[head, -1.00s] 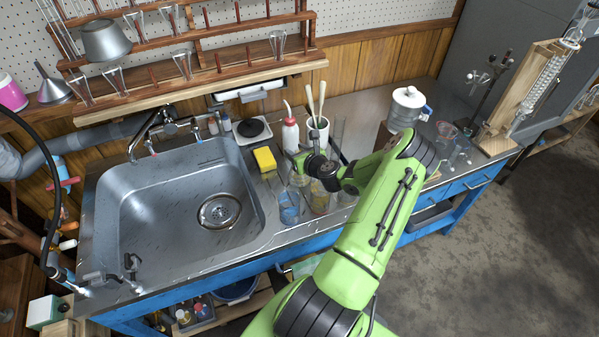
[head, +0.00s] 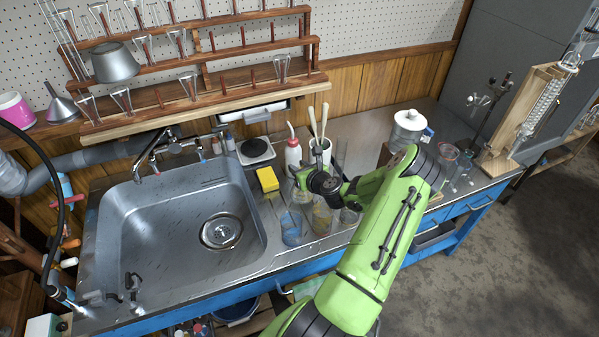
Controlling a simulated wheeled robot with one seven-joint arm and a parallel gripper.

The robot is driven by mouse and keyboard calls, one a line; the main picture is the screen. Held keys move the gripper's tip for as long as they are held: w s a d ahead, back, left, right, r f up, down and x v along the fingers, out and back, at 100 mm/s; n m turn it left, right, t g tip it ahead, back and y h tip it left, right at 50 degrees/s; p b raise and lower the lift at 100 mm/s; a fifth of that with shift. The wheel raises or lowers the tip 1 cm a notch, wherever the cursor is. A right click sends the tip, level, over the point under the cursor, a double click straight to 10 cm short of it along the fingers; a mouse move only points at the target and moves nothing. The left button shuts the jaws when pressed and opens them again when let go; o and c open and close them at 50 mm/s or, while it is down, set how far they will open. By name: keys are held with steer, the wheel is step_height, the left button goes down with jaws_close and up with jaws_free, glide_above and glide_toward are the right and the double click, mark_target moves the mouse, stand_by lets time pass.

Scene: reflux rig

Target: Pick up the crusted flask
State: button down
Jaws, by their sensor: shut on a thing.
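My gripper (head: 302,180) is low over the counter, right of the sink, with its fingers pointing left. It is shut on a clear glass flask (head: 301,196), which I take to be the crusted flask. The fingers cover part of it, and any crust is too small to make out. I cannot tell whether its base touches the counter. A glass vessel with blue contents (head: 291,229) stands just in front, and one with yellowish contents (head: 322,220) stands to its right, below my wrist.
The steel sink (head: 150,232) is empty at left. A lidded jar (head: 407,130) and glassware rig (head: 533,112) stand right.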

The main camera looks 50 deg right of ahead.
step_height(320, 180, up, 8)
steer(key=p, duration=0.2)
stand_by(0.3)
steer(key=shift+w, duration=0.1)
